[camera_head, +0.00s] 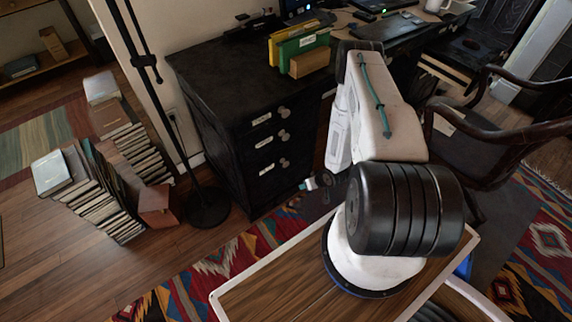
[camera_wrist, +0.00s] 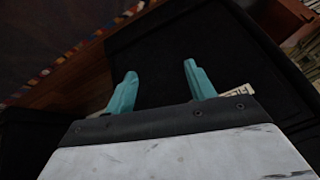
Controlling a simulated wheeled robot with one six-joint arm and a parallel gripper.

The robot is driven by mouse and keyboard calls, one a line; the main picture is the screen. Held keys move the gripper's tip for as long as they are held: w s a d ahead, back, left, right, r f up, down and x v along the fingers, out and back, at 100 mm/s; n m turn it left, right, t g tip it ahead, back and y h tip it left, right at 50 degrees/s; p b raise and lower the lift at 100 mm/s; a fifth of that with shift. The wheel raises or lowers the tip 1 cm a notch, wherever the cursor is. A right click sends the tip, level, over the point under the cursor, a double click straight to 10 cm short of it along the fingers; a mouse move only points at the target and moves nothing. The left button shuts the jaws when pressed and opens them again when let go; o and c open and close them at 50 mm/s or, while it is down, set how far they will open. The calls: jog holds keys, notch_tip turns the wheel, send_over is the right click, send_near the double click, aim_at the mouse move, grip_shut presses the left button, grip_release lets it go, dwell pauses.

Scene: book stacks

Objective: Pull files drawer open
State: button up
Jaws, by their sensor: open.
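A black desk pedestal (camera_head: 230,130) has a column of drawers with pale labels and round knobs. The top drawer (camera_head: 262,119), the middle drawer (camera_head: 265,141) and the lower drawer (camera_head: 267,169) all look shut. The label words are too small to read, so I cannot tell which one is the files drawer. My gripper (camera_head: 312,183) is just right of the lower drawer's knob (camera_head: 285,162) and a little below it. In the wrist view my gripper (camera_wrist: 160,72) has two teal fingers spread apart with nothing between them. A pale label (camera_wrist: 237,90) shows partly behind the right finger, on a dark surface.
A floor lamp base (camera_head: 207,207) stands left of the pedestal. Book stacks (camera_head: 120,165) are on the floor further left. A wooden armchair (camera_head: 490,135) is at the right. A patterned rug (camera_head: 180,297) lies in front. Green and yellow folders (camera_head: 300,48) stand on the desk.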

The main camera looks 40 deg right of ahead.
aim_at(287, 164)
jog(key=w+a+t, duration=0.1)
jog(key=w+t, duration=0.1)
jog(key=w, duration=0.2)
jog(key=w+r+t, duration=0.1)
jog(key=w+t, duration=0.2)
jog(key=w, duration=0.2)
jog(key=w+a+t+y, duration=0.1)
jog(key=w+t, duration=0.1)
jog(key=w, duration=0.3)
jog(key=shift+a+r+t, duration=0.3)
jog(key=shift+a+r, duration=0.05)
grip_shut()
